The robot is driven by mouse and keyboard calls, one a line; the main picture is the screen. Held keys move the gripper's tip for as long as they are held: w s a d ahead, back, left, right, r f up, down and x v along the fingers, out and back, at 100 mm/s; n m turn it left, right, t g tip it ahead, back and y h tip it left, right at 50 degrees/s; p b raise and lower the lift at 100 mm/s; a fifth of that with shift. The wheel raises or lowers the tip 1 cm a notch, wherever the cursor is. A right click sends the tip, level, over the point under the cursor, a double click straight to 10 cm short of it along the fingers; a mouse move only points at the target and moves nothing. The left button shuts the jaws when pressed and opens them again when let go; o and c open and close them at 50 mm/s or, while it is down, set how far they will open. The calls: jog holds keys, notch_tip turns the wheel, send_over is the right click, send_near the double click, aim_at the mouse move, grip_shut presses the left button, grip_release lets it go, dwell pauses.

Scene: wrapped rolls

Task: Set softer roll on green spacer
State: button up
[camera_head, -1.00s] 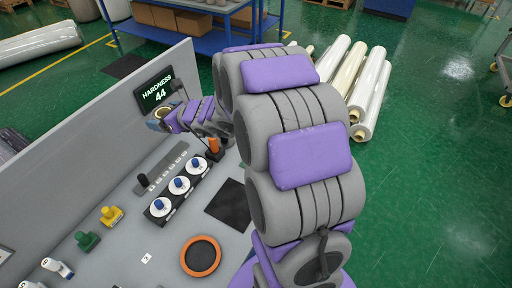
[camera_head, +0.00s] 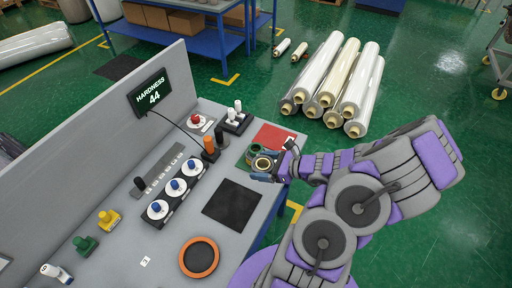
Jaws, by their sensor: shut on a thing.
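My gripper (camera_head: 268,172) is at the table's right edge, shut on a small roll with a tan core (camera_head: 262,163). A green knob-shaped piece (camera_head: 86,243) stands at the table's left. A dark display (camera_head: 150,92) on the grey panel reads "HARDNESS 44". The picture does not show which roll is softer.
A red mat (camera_head: 275,136) lies behind the gripper. A black mat (camera_head: 232,203) and an orange ring (camera_head: 199,257) lie in front. A row of blue-topped white dials (camera_head: 178,187) and an upright orange-topped piece (camera_head: 209,146) stand to the left. Large wrapped rolls (camera_head: 345,80) lie on the floor.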

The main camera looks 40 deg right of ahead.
jog(key=w+d+f+b, duration=0.1)
jog(key=w+d+f, duration=0.1)
jog(key=w+d, duration=0.2)
jog(key=w+d+f+b, duration=0.1)
jog(key=w+d+f, duration=0.2)
jog(key=w, duration=0.6)
jog(key=shift+w+d+b, duration=0.3)
jog(key=shift+d+b, duration=0.05)
jog(key=shift+d, duration=0.2)
jog(key=shift+f, duration=0.15)
jog(key=shift+f, duration=0.15)
jog(key=o, duration=1)
